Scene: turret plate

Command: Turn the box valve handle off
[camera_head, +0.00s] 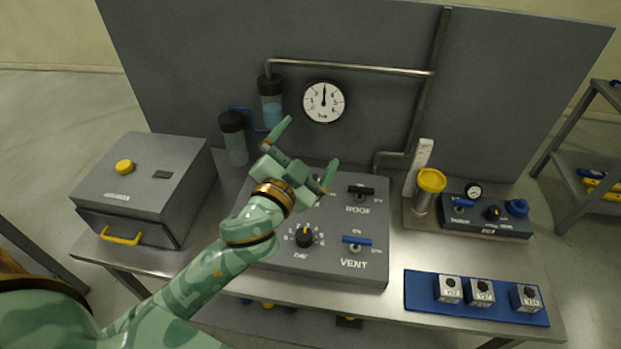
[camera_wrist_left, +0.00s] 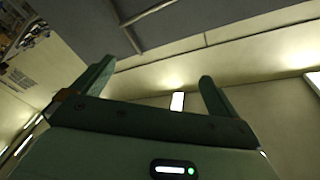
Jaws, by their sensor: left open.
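The grey control panel (camera_head: 345,265) lies on the bench with labelled controls. A black handle (camera_head: 361,190) sits at ROOF and a blue handle (camera_head: 356,240) at VENT, both lying crosswise. A black knob (camera_head: 304,238) is at the front left. The panel's upper left is covered by my left gripper, so no handle marked box can be read there. My left gripper (camera_head: 308,150) is open and empty above the panel's back edge, its fingers pointing up towards the back wall. The wrist view shows its spread fingers (camera_wrist_left: 155,85) with nothing between them. My right gripper is not in view.
A grey box (camera_head: 150,180) with a yellow handle stands left. Cylinders (camera_head: 233,140), a gauge (camera_head: 324,101) and pipes are at the back. A small panel (camera_head: 485,215) with a blue lever and a yellow-topped cylinder (camera_head: 429,190) stand right. A blue mat (camera_head: 418,290) holds small blocks.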

